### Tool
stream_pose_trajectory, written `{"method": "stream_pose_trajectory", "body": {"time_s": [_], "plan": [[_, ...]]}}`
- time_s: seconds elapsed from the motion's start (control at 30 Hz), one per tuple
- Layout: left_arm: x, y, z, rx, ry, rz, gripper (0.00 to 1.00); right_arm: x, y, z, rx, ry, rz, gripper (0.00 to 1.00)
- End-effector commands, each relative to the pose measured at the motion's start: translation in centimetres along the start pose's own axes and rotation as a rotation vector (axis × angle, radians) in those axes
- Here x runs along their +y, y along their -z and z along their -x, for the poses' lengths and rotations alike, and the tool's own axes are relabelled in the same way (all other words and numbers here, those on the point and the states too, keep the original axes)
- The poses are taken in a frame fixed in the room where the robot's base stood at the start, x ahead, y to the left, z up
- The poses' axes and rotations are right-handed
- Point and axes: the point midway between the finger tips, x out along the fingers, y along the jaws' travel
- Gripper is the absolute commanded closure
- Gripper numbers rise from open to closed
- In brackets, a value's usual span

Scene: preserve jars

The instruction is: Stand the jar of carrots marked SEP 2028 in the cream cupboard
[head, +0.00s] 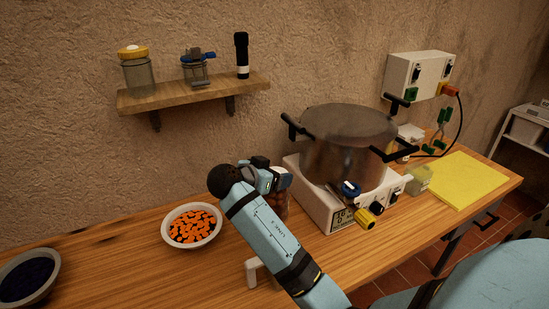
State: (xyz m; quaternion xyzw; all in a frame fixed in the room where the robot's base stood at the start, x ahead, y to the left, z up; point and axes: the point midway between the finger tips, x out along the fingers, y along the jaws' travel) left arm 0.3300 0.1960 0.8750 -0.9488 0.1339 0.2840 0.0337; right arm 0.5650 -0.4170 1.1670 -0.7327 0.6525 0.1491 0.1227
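My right arm reaches in from the lower right. Its wrist and gripper (280,182) are at the middle of the table, left of the hot plate. A dark reddish-brown object (279,204), perhaps a jar, shows just below the gripper, mostly hidden behind my arm. I cannot tell whether the fingers are around it, and no label is readable. No jar marked SEP 2028 can be made out. The cream cupboard and my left gripper are not in view.
A large lidded pot (346,150) stands on a white hot plate (315,207). A wall shelf (200,92) holds a yellow-lidded jar (137,74). A dark bowl (28,280) is at lower left. A yellow mat (456,181) lies at right. A white bracket-shaped object (252,272) is partly hidden.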

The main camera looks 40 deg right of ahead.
Motion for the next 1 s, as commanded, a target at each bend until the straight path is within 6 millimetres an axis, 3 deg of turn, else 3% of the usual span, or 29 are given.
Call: {"method": "stream_pose_trajectory", "body": {"time_s": [0.3,0.57,0.8,1.0], "plan": [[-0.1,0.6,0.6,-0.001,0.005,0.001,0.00,-0.1,-5.7,-2.4,0.003,0.000,0.001,1.00],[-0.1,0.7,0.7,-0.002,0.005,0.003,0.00,-0.1,-7.4,-3.1,0.002,0.000,0.000,1.00],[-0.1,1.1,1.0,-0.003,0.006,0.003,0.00,-0.2,-10.2,-4.2,0.003,0.001,0.000,1.00],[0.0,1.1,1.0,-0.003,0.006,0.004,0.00,-0.2,-11.0,-4.5,0.002,0.002,-0.003,1.00]]}}
